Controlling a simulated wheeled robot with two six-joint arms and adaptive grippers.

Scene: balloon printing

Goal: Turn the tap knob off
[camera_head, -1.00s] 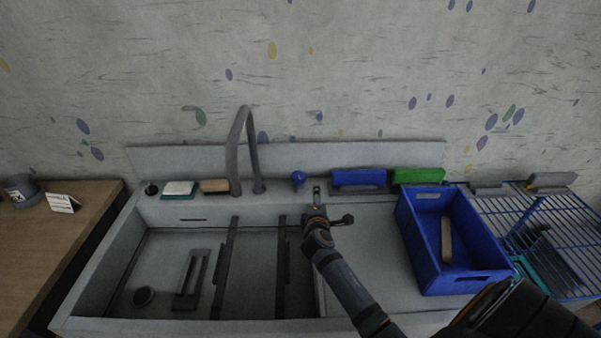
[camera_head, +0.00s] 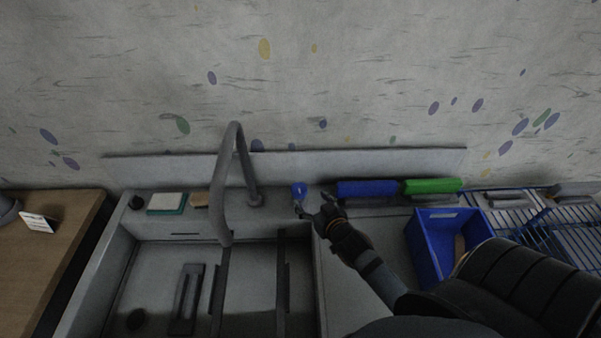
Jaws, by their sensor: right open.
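The blue tap knob (camera_head: 299,189) stands on the back ledge of the sink, to the right of the grey curved tap (camera_head: 229,180). My right gripper (camera_head: 312,206) is open, its fingers at the knob, just in front and to the right of it. One finger reaches close below the knob; I cannot tell whether it touches. The sink basin (camera_head: 150,270) lies in front of the tap. I see no water stream from the spout. My left gripper is not in view.
A blue block (camera_head: 367,188) and a green block (camera_head: 432,186) lie on the ledge right of my gripper. A blue crate (camera_head: 426,245) and wire rack (camera_head: 572,235) stand at right. A white-and-green sponge (camera_head: 167,203) lies left of the tap. A wooden table (camera_head: 50,255) is at left.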

